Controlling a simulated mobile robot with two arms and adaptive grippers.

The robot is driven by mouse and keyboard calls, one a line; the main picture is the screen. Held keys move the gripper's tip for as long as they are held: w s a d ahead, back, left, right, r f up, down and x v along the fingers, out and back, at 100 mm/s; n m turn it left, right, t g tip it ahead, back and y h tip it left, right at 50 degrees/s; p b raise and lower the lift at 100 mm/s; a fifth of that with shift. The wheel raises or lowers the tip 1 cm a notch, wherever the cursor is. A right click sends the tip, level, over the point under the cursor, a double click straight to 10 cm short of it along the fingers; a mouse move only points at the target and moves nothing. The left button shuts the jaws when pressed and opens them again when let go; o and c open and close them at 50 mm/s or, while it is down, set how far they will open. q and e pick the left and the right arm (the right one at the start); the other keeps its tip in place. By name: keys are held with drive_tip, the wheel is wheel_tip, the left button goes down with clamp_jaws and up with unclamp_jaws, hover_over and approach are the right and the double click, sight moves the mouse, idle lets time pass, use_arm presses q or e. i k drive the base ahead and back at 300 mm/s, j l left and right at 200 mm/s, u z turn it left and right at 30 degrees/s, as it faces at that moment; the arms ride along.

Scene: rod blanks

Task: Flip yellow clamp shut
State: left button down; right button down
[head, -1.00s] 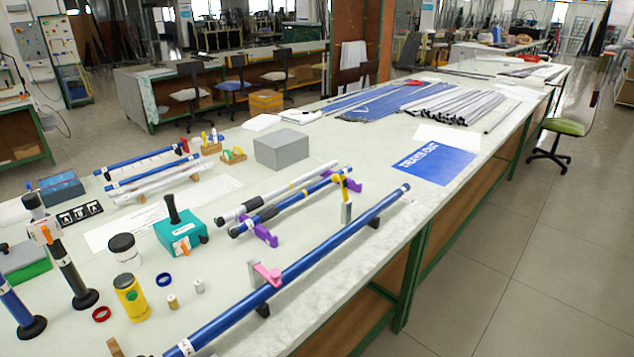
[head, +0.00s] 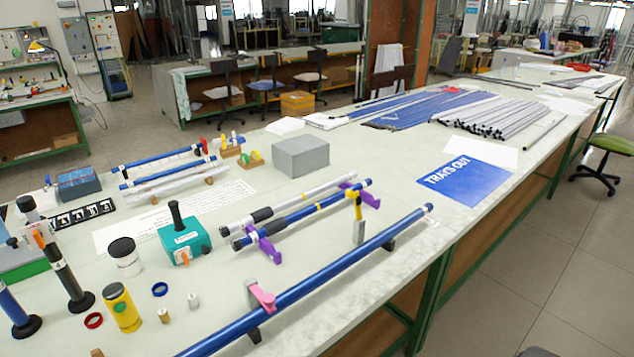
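The yellow clamp (head: 357,204) stands up from a grey block (head: 359,232) behind the far part of a long blue rod (head: 330,273). Its yellow arm points upward and does not lie across the rod, so it looks open. A pink clamp (head: 263,298) sits lower, at the nearer part of the same rod, on a grey block. It appears to rest against the rod, but I cannot tell if it is fully shut. Neither of my grippers shows in the head view.
Two shorter rods, one blue (head: 310,213), lie on purple holders (head: 264,247) behind the yellow clamp. A teal box with a black handle (head: 185,244), a yellow canister (head: 121,308) and a grey box (head: 301,156) stand left. A blue sheet (head: 465,181) lies right. The table's right edge is near the rod.

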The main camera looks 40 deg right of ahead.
sight(350, 193)
drive_tip(key=l+u, duration=0.15)
drive_tip(key=l, duration=0.4)
drive_tip(key=l+u, duration=0.1)
drive_tip(key=l, duration=0.45)
drive_tip(key=k+l+u, duration=0.15)
drive_tip(key=l, duration=0.4)
drive_tip(key=l+u, duration=0.1)
drive_tip(key=l, duration=0.45)
drive_tip(key=k+l+u, duration=0.15)
drive_tip(key=l, duration=0.35)
drive_tip(key=k+l, duration=0.1)
drive_tip(key=l, duration=0.5)
drive_tip(key=k+l, duration=0.1)
drive_tip(key=l, duration=0.5)
drive_tip(key=k+l, duration=0.1)
drive_tip(key=l, duration=0.5)
